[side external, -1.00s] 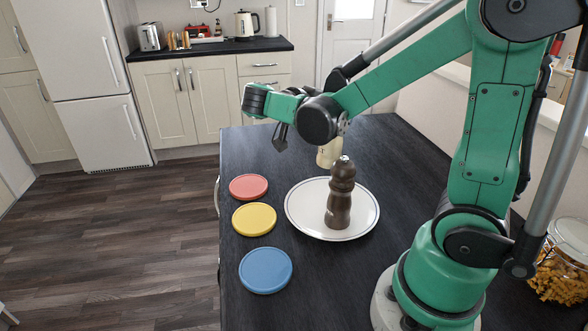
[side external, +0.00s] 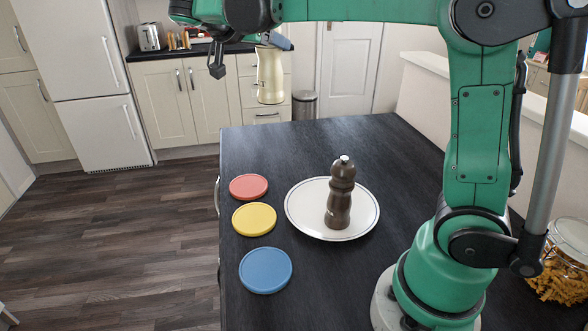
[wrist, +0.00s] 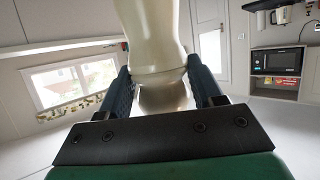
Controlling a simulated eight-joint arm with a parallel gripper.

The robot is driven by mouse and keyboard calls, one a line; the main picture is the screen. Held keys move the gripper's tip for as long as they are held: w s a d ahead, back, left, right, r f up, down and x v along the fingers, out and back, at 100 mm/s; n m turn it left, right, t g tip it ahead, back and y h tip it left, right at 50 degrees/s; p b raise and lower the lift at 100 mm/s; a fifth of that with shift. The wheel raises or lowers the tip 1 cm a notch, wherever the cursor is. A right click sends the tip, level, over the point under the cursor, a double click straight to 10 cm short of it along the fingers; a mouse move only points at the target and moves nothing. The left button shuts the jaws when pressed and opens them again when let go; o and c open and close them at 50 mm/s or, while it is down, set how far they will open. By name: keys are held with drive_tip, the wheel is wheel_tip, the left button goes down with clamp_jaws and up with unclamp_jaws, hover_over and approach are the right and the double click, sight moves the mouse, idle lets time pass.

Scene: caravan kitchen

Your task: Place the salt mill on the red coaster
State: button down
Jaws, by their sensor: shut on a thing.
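The cream salt mill (side external: 270,78) hangs upright in the air in the side view, above the far end of the dark table. My gripper (side external: 277,42) is shut on its upper part. In the wrist view the pale mill (wrist: 158,45) stands between the two dark fingers of my gripper (wrist: 165,88). The red coaster (side external: 248,187) lies flat and empty near the table's left edge, well below and slightly left of the mill in the picture.
A yellow coaster (side external: 254,219) and a blue coaster (side external: 265,271) lie nearer along the same edge. A dark brown mill (side external: 340,200) stands on a white plate (side external: 299,218) right of them. A pasta jar (side external: 563,265) is at the right. The table's far part is clear.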

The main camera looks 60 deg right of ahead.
drive_tip(key=w+a+f+n+t, duration=0.1)
drive_tip(key=w+a+n+t, duration=0.15)
drive_tip(key=w, duration=0.35)
wheel_tip(320, 180, down, 19)
drive_tip(key=shift+s+f+m, duration=0.2)
drive_tip(key=shift+m, duration=0.15)
drive_tip(key=shift+a, duration=0.1)
drive_tip(key=shift+f, duration=0.15)
drive_tip(key=shift+c, duration=0.7)
unclamp_jaws()
